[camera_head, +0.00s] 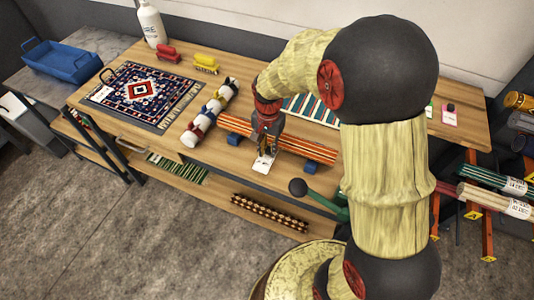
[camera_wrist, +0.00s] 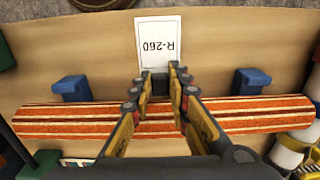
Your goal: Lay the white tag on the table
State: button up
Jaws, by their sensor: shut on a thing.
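The white tag (camera_wrist: 158,42) is a flat rectangle marked R-260, upside down in the wrist view. My gripper (camera_wrist: 160,78) is shut on a small dark part at the tag's near end. In the head view the tag (camera_head: 263,164) is below my gripper (camera_head: 268,148), at the front edge of the wooden table (camera_head: 178,153). I cannot tell whether the tag touches the tabletop. My fingers reach across an orange striped rolled rug (camera_wrist: 70,118), which also lies behind the gripper in the head view (camera_head: 310,148).
Blue blocks (camera_wrist: 76,88) (camera_wrist: 250,80) stand at the orange roll. Left of it lie a white roll with coloured bands (camera_head: 208,112) and a flat patterned rug (camera_head: 140,92). A white bottle (camera_head: 151,24) stands at the back. A strip of bare wood lies in front of the orange roll.

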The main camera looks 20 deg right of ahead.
aim_at(268, 152)
jog(key=shift+f+b, duration=0.45)
jog(key=shift+f, duration=1.35)
jog(key=shift+f, duration=0.15)
jog(key=o, duration=0.8)
jog(key=shift+o, duration=0.3)
